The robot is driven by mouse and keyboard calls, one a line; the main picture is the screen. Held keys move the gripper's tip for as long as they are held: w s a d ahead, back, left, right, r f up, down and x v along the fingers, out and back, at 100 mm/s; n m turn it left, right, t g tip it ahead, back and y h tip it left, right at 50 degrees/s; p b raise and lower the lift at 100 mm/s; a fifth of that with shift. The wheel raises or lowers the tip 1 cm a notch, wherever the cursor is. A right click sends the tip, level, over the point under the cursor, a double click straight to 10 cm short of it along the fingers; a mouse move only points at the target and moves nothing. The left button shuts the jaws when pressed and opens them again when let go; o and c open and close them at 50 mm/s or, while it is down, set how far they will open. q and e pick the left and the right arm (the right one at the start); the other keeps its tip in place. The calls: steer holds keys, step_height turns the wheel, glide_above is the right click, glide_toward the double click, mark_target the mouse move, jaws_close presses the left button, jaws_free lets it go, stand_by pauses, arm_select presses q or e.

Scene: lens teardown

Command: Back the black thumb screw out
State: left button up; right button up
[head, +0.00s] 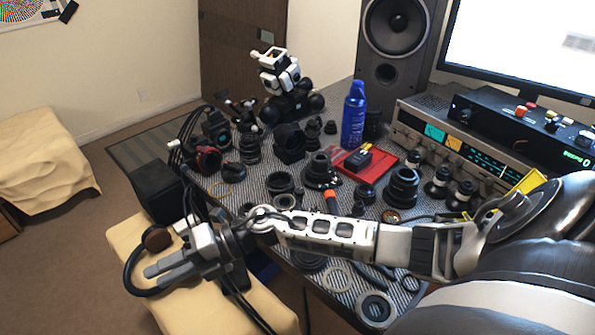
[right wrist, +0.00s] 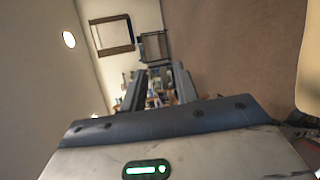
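I cannot make out a black thumb screw in either view. My right gripper (head: 153,277) reaches in from the right in the head view, past the table's near left side, with its fingers pointing left above a cream seat. In the right wrist view its two fingers (right wrist: 160,78) stand apart with nothing between them but the distant room. Several black lens parts, among them a lens barrel (head: 320,170), stand on the grey-striped table mat (head: 232,200), beyond my right forearm. My forearm hides part of the table. My left gripper is not in view.
A blue spray can (head: 353,118) and a red tray (head: 378,157) stand mid-table. A white-and-black device (head: 281,75) is at the back. Dark cables hang by the left table edge. A brown round thing (head: 158,239) with a black loop is close to my right gripper.

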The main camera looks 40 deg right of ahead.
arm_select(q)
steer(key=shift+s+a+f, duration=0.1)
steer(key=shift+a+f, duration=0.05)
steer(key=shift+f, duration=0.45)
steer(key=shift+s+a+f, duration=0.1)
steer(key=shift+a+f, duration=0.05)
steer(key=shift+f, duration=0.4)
arm_select(e)
steer(key=s+d+f+m+t+h, duration=0.2)
steer(key=s+d+f+m+h, duration=0.2)
steer(key=m, duration=1.1)
steer(key=s+d+f+m+t+h, duration=0.3)
steer(key=s+f+m+h, duration=0.5)
steer(key=m, duration=0.8)
steer(key=s+d, duration=0.1)
steer(key=s, duration=0.2)
steer(key=shift+s+f, duration=0.4)
steer(key=shift+a, duration=0.1)
